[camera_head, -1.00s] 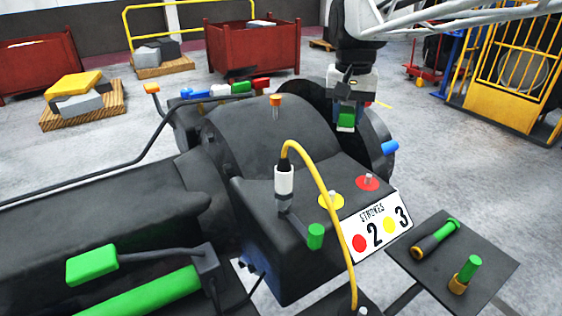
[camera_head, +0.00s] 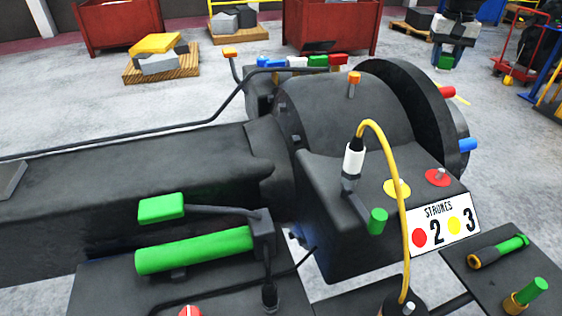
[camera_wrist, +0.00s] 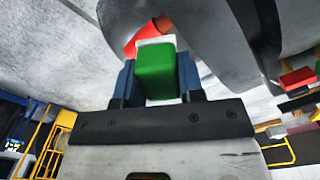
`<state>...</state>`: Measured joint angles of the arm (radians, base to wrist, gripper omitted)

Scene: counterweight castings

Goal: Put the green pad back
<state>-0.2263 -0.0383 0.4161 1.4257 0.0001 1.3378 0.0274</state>
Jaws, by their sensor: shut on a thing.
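My gripper (camera_head: 446,60) is at the upper right of the head view, behind and above the large dark wheel of the machine. It is shut on a green pad (camera_head: 446,62), which hangs below the jaws. In the wrist view my gripper (camera_wrist: 157,82) has its dark blue fingers on both sides of the green pad (camera_wrist: 156,72). A white edge and a red-orange piece show just beyond the pad; I cannot tell whether they belong to it. A row of blue, white, green and red blocks (camera_head: 297,61) lies on the machine's far side.
The dark machine (camera_head: 340,120) fills the middle, with a yellow cable (camera_head: 392,150) arching over its front and a sign (camera_head: 440,225) reading 2 and 3. Red bins (camera_head: 333,25) and pallets stand behind on open floor.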

